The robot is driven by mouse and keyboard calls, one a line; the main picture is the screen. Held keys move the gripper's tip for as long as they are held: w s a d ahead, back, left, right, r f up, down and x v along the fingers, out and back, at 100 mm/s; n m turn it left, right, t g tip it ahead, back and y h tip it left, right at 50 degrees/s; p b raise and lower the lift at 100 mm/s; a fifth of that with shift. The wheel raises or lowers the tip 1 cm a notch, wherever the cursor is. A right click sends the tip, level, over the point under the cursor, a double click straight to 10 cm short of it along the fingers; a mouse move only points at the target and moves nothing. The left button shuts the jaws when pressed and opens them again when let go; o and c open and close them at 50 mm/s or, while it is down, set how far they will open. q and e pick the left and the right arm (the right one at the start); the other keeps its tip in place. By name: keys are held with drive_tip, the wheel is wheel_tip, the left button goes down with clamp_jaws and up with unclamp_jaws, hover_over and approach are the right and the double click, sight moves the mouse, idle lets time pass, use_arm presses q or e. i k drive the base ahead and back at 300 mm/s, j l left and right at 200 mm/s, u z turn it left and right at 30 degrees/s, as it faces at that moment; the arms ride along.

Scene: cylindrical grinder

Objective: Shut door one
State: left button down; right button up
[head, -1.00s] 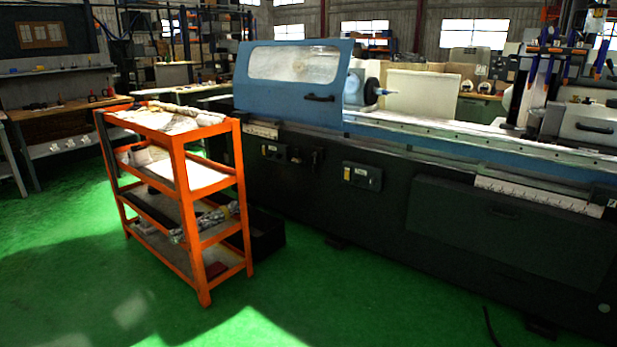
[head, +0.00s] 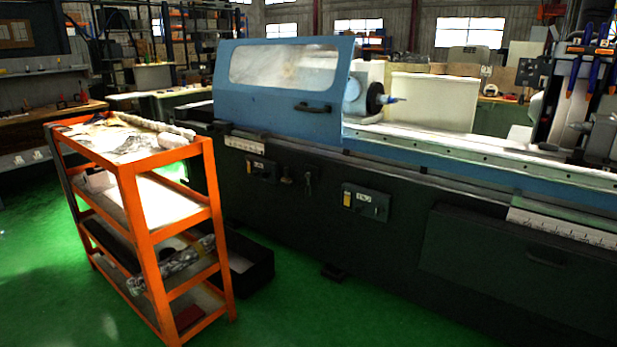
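A blue sliding door (head: 278,92) with a clear window stands on the left part of the long grinder (head: 400,215) in the head view. Its dark handle (head: 313,108) is at the door's right side. To the right of the door the machine is open, and a spindle (head: 375,98) with a pointed tip shows there. I cannot tell from a label whether this is door one. Neither of my grippers is in view.
An orange shelf cart (head: 140,215) stands at the left, close in front of the machine. A black bin (head: 245,262) sits on the floor behind it. The green floor (head: 330,310) in front of the machine's middle is clear.

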sight(299, 64)
drive_tip(key=i, duration=0.8)
drive_tip(key=i+z, duration=0.1)
drive_tip(key=i, duration=0.65)
drive_tip(key=i+j+z, duration=0.1)
drive_tip(key=i, duration=0.7)
drive_tip(key=j, duration=0.1)
